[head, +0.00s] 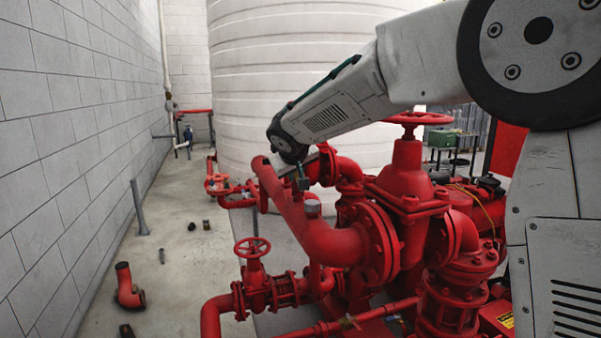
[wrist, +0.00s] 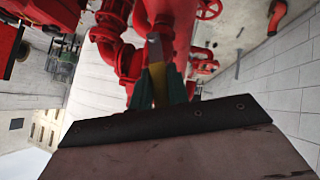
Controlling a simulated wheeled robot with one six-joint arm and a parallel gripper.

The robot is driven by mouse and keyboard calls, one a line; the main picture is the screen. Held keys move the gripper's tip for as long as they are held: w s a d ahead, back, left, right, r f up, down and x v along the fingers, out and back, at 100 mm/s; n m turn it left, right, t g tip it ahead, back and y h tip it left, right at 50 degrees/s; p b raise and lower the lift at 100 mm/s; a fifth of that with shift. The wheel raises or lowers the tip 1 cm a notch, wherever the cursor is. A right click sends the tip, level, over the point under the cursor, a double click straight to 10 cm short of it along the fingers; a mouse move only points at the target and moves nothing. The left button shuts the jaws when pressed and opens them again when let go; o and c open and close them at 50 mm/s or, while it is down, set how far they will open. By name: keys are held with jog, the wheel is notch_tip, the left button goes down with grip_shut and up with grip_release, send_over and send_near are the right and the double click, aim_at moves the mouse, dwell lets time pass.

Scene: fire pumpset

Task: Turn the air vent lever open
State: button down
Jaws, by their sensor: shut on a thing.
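My gripper (head: 303,182) is beside the upper red pipe in the head view, at the end of my bent arm. In the wrist view my gripper (wrist: 160,88) shows two dark green fingers closed on a narrow lever (wrist: 158,82) with a yellow grip. The lever's grey metal end shows just beyond the fingertips, against the red piping. In the head view the lever cannot be made out behind the fingers and wrist. The exact angle of the lever is hard to tell.
Large red pipes (head: 330,240) and a flanged valve body (head: 408,185) crowd the space below and right of my gripper. A red handwheel (head: 252,247) stands lower left. A white tank (head: 290,60) rises behind. Loose fittings, including a red elbow (head: 128,288), lie on the floor at left.

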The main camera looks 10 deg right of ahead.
jog(key=shift+r, duration=0.3)
jog(key=c, duration=1.4)
grip_release()
jog(key=shift+o, duration=0.3)
jog(key=shift+f, duration=0.1)
jog(key=v, duration=0.7)
jog(key=shift+s+r, duration=0.25)
jog(key=shift+r, duration=0.05)
